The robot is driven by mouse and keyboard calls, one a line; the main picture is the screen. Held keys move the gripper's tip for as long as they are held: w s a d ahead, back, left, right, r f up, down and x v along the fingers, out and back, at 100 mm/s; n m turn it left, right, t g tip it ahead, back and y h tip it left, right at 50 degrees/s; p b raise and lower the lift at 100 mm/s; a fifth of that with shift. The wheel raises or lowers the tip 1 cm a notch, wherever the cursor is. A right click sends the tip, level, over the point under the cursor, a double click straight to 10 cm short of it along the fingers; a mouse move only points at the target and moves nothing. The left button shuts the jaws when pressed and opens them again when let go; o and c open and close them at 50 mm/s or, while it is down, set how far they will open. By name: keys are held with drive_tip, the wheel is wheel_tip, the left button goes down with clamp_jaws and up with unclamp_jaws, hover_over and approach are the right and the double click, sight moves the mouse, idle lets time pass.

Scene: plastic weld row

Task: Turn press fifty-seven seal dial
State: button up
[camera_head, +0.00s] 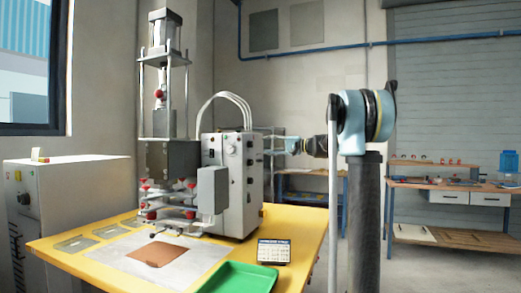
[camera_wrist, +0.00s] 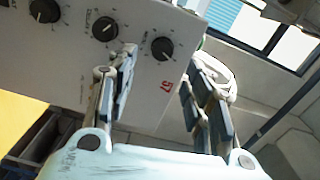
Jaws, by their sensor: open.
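The press (camera_head: 168,165) stands on a yellow table, with its pale control box (camera_head: 228,185) on the right. In the wrist view, the box's panel (camera_wrist: 140,105) is tilted and bears a red "57". Three black dials with white pointer marks sit in a row: one at upper left (camera_wrist: 43,10), one in the middle (camera_wrist: 104,28), one at right (camera_wrist: 163,48). Their small labels are too blurred to read surely. My gripper (camera_wrist: 165,60) is open and empty. Its fingers lie either side of the right dial in the picture; contact cannot be told. In the head view my gripper (camera_head: 277,145) is beside the box's right side.
The yellow table (camera_head: 300,226) also holds a green tray (camera_head: 238,279), a small keypad-like panel (camera_head: 274,251) and a brown sheet (camera_head: 150,251) on a pale plate. White hoses (camera_head: 228,95) arch above the box. A workbench (camera_head: 450,187) stands at far right.

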drive_tip(key=shift+v, duration=2.15)
drive_tip(key=s+d+f+n+g+h, duration=0.15)
drive_tip(key=s+f+h, duration=0.25)
drive_tip(key=s+f, duration=0.8)
drive_tip(key=s+f+g+h, duration=0.2)
drive_tip(key=s+f+h, duration=0.2)
drive_tip(key=s+f, duration=0.85)
drive_tip(key=s+d+f+h, duration=0.3)
drive_tip(key=s+d+f, duration=0.2)
drive_tip(key=s+f, duration=0.2)
drive_tip(key=s+d+f+n+h, duration=0.1)
drive_tip(key=s+d+f+h, duration=0.2)
drive_tip(key=s+d+f, duration=0.2)
drive_tip(key=s+d+f+h, duration=0.3)
drive_tip(key=s+d+f, duration=0.2)
drive_tip(key=s+f, duration=0.5)
drive_tip(key=shift+s, duration=1.1)
drive_tip(key=shift+g, duration=0.25)
